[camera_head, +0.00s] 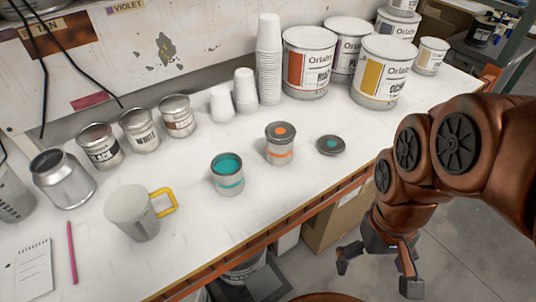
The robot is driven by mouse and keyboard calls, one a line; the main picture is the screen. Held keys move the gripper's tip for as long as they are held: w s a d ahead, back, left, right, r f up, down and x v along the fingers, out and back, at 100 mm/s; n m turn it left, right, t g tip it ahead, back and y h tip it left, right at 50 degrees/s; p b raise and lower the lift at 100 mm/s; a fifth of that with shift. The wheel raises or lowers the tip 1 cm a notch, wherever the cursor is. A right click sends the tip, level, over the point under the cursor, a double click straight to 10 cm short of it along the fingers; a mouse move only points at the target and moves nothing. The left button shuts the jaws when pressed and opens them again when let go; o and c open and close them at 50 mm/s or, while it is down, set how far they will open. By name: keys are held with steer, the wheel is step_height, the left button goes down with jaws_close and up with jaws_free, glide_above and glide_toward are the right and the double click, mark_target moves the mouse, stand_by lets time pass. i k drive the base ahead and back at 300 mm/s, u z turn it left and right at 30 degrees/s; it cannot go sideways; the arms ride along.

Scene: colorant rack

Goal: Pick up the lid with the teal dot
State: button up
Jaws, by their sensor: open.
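The lid with the teal dot (331,146) is a dark grey disc lying flat on the white bench, near its front edge. My gripper (378,281) hangs at the lower right, off the bench's front edge and pointing down. Its fingers are spread and empty, well apart from the lid.
A pitcher with a yellow handle (135,214) and several small cans (140,131) stand at the left. Paper cups (269,60) and large paint cans (381,74) line the back. The white bench (330,190) is clear around the lid. A cardboard box (335,220) sits below.

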mark_target(330, 144)
steer(key=u, duration=2.5)
steer(key=k, duration=0.6)
steer(key=z, duration=0.7)
